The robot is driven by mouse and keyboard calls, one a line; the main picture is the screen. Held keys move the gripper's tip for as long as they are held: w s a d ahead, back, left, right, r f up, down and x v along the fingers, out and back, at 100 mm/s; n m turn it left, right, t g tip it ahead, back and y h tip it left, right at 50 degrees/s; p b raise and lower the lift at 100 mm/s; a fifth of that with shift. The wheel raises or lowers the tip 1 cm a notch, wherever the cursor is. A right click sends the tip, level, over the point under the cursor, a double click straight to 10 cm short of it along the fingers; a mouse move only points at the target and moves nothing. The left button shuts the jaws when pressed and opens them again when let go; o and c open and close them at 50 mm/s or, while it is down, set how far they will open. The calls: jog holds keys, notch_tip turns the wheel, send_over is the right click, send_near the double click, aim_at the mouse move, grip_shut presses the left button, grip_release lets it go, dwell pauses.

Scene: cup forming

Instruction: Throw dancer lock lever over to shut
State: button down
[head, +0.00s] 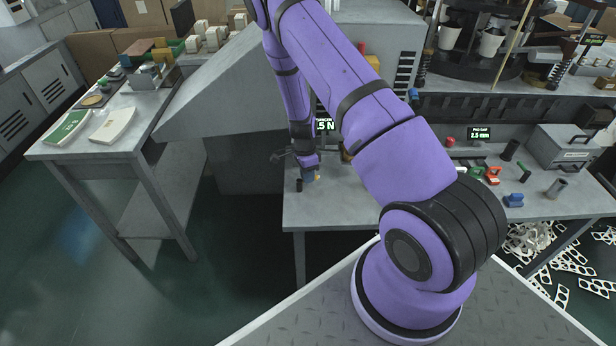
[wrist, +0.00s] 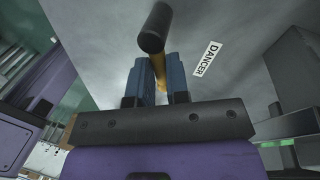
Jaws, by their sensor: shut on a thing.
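In the wrist view the dancer lock lever (wrist: 155,27) shows as a black cylindrical grip on a yellow stem. My gripper (wrist: 161,72) has its two blue fingers on either side of the yellow stem, below the black grip, and is shut on it. A white label (wrist: 207,58) reading DANCER lies on the grey surface to the right of the lever. The lever's base is hidden.
The grey bench (head: 350,205) carries a display (head: 324,126) partly behind my arm. Red, green and blue small items and a grey box (head: 560,147) stand farther right. A side table (head: 100,140) with booklets stands at left. The green floor between is clear.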

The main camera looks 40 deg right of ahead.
jog(key=n, duration=0.2)
jog(key=w+n, duration=0.1)
jog(key=n, duration=0.1)
jog(key=n+h, duration=0.1)
jog(key=n, duration=0.1)
jog(key=shift+w+a+n, duration=0.15)
jog(key=shift+w+n, duration=0.15)
jog(key=shift+w, duration=0.1)
jog(key=n, duration=0.3)
jog(key=w+n+h, duration=0.1)
jog(key=shift+a+t, duration=0.3)
jog(key=shift+a, duration=0.05)
jog(key=shift+w+a+n, duration=0.1)
jog(key=shift+a+n, duration=0.1)
jog(key=shift+n, duration=0.65)
jog(key=shift+w+a+n, duration=0.1)
jog(key=shift+a+n, duration=0.05)
jog(key=shift+n, duration=0.7)
jog(key=c, duration=1.1)
grip_release()
notch_tip(320, 180, up, 11)
jog(key=w+a, duration=0.1)
jog(key=shift+a+f, duration=0.2)
jog(key=shift+a, duration=0.2)
jog(key=shift+w, duration=0.1)
